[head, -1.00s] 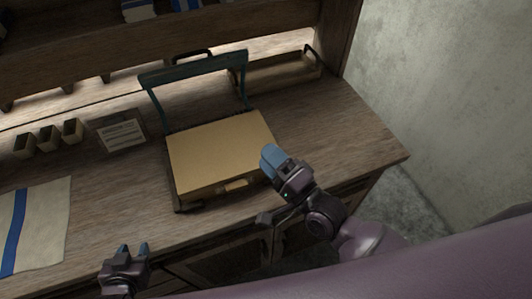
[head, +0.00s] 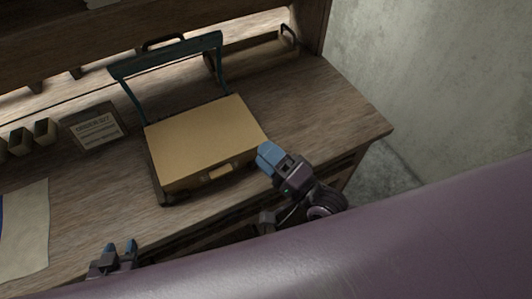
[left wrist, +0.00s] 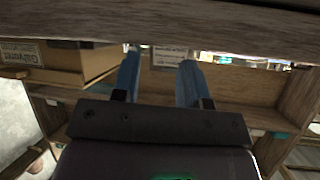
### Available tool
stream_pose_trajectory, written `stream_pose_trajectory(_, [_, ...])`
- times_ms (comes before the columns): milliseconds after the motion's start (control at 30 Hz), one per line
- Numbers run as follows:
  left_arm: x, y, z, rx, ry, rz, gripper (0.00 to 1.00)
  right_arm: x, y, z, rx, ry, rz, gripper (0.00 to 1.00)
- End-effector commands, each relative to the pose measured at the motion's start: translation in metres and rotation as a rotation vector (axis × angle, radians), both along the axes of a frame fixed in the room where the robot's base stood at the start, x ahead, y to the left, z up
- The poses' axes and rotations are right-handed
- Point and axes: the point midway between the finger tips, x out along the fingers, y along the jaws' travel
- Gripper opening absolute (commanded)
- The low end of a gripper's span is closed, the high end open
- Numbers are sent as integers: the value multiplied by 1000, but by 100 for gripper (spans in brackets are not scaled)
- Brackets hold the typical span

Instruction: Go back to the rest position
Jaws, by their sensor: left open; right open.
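My left gripper (head: 120,247) is at the bottom left of the head view, at the bench's front edge, with its two blue fingers apart and nothing between them. In the left wrist view its fingers (left wrist: 158,75) also stand apart and empty, just below a wooden edge. My right gripper (head: 268,156) has blue fingertips and is by the front right corner of a tan box (head: 205,140). It overlaps that corner in the picture; I cannot tell if it touches. It holds nothing that I can see.
The wooden bench (head: 330,110) is clear at the right. A dark teal frame (head: 165,62) rises behind the box. A label card (head: 93,128), small dark blocks (head: 44,131) and a pale cloth (head: 25,230) are at the left. A wall (head: 430,80) stands right.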

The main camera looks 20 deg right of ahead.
Motion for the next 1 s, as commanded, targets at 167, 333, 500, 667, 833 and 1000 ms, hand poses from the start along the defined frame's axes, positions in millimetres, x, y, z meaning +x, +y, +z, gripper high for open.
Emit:
stream_pose_trajectory(167, [-1,0,-5,2,12,-1,43,0,0,-1,0,0,0,53])
stream_pose_trajectory(333, [-1,0,-5,1,16,-1,43,0,0,-1,0,0,0,53])
stream_pose_trajectory(500, [-1,-1,-5,1,16,-1,43,0,0,-1,0,0,0,53])
stream_pose_trajectory(667, [-1,-1,-5,1,15,-1,43,0,0,-1,0,0,0,53])
stream_pose_trajectory(833, [-1,-1,-1,0,18,-1,43,0,0,5,0,-2,0,53])
stream_pose_trajectory(1000, [-1,-1,6,1,38,0,43,1,0,26,1,-10,0,53])
